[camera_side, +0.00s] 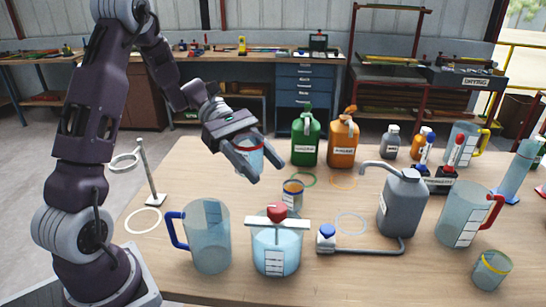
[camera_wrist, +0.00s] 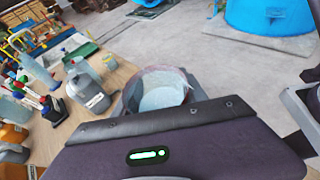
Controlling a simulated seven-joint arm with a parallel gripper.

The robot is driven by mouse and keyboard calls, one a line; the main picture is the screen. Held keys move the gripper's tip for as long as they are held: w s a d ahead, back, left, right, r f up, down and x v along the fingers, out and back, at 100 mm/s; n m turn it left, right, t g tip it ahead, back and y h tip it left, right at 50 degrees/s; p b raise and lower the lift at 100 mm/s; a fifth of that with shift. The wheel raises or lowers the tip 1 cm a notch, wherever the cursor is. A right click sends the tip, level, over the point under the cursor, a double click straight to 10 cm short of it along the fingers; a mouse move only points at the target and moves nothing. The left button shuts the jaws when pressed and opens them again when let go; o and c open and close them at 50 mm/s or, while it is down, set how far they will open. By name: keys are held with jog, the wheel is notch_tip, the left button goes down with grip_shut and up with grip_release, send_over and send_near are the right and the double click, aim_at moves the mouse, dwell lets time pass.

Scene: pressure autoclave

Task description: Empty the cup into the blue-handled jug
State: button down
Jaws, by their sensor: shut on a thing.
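My gripper (camera_side: 249,170) is shut on a small clear cup (camera_side: 251,153) and holds it in the air above the table. The cup has a reddish rim. In the wrist view the cup (camera_wrist: 163,92) shows pale contents, and its lower part is hidden by my gripper. The blue-handled jug (camera_side: 209,238) stands upright near the table's front left, its handle facing left. It looks clear and empty. The cup is above and behind it, a little to the right in the side view, and apart from it.
A ring stand (camera_side: 152,180) is to the left. A grey can (camera_side: 402,205), a red-handled jug (camera_side: 462,212) and several bottles fill the right.

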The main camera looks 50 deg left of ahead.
jog(key=shift+s+a+f+m+g, duration=0.2)
jog(key=shift+s+f+m+g, duration=0.1)
jog(key=shift+s+m+g, duration=0.3)
jog(key=shift+f, duration=2.35)
jog(key=shift+s, duration=0.1)
